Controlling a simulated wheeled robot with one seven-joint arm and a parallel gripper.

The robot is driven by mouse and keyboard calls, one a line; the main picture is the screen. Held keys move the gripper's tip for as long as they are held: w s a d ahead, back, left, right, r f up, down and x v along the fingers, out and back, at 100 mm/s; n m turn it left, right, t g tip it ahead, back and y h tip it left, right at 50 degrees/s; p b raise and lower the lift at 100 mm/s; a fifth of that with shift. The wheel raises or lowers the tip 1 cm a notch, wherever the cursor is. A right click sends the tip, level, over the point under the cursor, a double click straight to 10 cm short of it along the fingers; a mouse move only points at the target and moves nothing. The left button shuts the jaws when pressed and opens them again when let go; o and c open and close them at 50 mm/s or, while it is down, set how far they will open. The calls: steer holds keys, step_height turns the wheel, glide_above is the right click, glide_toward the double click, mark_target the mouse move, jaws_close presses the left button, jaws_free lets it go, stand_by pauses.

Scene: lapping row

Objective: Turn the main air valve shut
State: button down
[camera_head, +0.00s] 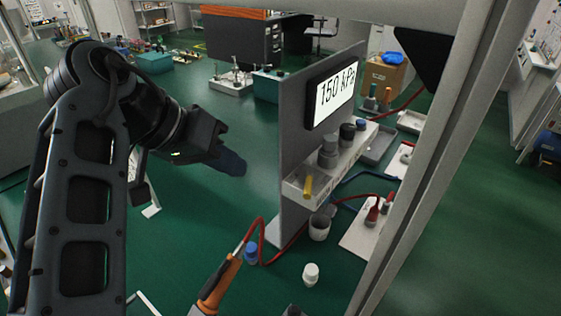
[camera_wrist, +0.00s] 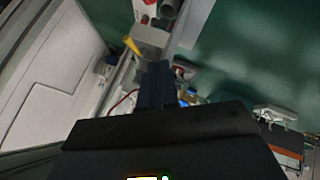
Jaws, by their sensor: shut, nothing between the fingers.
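My gripper (camera_head: 232,162) is shut and empty, held in the air left of the grey panel (camera_head: 302,150). Its closed fingers also show in the middle of the wrist view (camera_wrist: 156,86). A short yellow handle-like piece (camera_head: 308,185) sits at the near left end of a pale shelf on the panel; it also shows in the wrist view (camera_wrist: 132,46), up and left of my fingertips. I cannot tell for certain whether it is the main air valve. My gripper is apart from it. A lit display (camera_head: 337,96) on the panel reads 150 kPa.
The pale shelf (camera_head: 297,190) carries several grey and dark cylinders. A white cup (camera_head: 319,227), a white-capped bottle (camera_head: 311,273), an orange-handled tool (camera_head: 222,280) and red and blue hoses lie below. A grey post (camera_head: 432,150) stands at right. Green surface left of the panel is mostly clear.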

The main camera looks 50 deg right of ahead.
mark_target(308, 187)
steer(key=b+x, duration=0.1)
steer(key=x, duration=0.2)
steer(key=s+r+b+x, duration=0.1)
steer(key=b+x, duration=0.1)
steer(key=x, duration=0.2)
steer(key=s+b+x, duration=0.1)
steer(key=x, duration=0.2)
steer(key=shift+s+d+f+b, duration=0.15)
steer(key=shift+d+b, duration=0.25)
steer(key=shift+d, duration=0.25)
steer(key=shift+s+d, duration=0.15)
steer(key=shift+s, duration=0.15)
steer(key=shift+s+d, duration=0.15)
steer(key=shift+s, duration=0.1)
steer(key=shift+s+n, duration=0.2)
steer(key=shift+n, duration=0.1)
